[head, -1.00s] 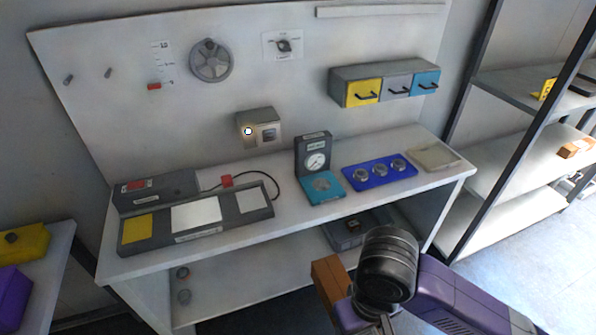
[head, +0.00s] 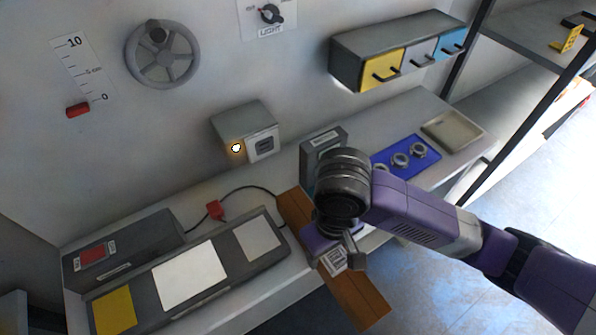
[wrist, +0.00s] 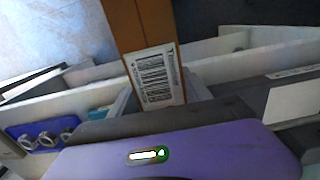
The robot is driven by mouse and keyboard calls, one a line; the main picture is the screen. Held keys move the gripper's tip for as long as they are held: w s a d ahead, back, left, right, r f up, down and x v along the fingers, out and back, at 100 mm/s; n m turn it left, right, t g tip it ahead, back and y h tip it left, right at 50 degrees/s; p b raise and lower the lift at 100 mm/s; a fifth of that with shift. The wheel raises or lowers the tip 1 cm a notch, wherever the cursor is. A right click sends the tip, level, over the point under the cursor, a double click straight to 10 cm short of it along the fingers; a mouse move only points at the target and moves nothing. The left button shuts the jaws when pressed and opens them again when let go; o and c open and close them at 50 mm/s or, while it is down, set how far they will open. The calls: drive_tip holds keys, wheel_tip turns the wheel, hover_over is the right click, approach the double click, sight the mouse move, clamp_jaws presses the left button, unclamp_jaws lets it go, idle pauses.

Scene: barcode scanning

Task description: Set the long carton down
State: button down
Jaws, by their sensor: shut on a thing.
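The long carton (head: 361,297) is orange-brown with a white barcode label. My gripper (head: 328,247) is shut on it near its middle, above the front edge of the bench, and my arm hides part of it. In the head view one end reaches back over the bench near the red-plugged cable and the other sticks out past the front edge. In the wrist view the carton (wrist: 138,22) runs up from the gripper, with its barcode label (wrist: 153,77) facing the camera. I cannot tell whether the carton touches the bench.
A grey scanning station with a yellow pad (head: 114,311), a white pad (head: 190,275) and a grey pad (head: 258,239) lies left of the carton. A gauge box (head: 322,148) stands behind my wrist.

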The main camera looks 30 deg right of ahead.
sight(282, 195)
drive_tip(key=w+b, duration=0.1)
drive_tip(key=w, duration=1.8)
drive_tip(key=shift+b, duration=0.4)
drive_tip(key=shift+f, duration=1.65)
drive_tip(key=shift+f, duration=0.1)
drive_tip(key=c, duration=0.8)
unclamp_jaws()
drive_tip(key=shift+s+f, duration=0.1)
drive_tip(key=shift+o, duration=0.2)
wheel_tip(282, 195, up, 12)
drive_tip(key=p, duration=0.2)
drive_tip(key=shift+p, duration=0.4)
drive_tip(key=shift+a, duration=0.1)
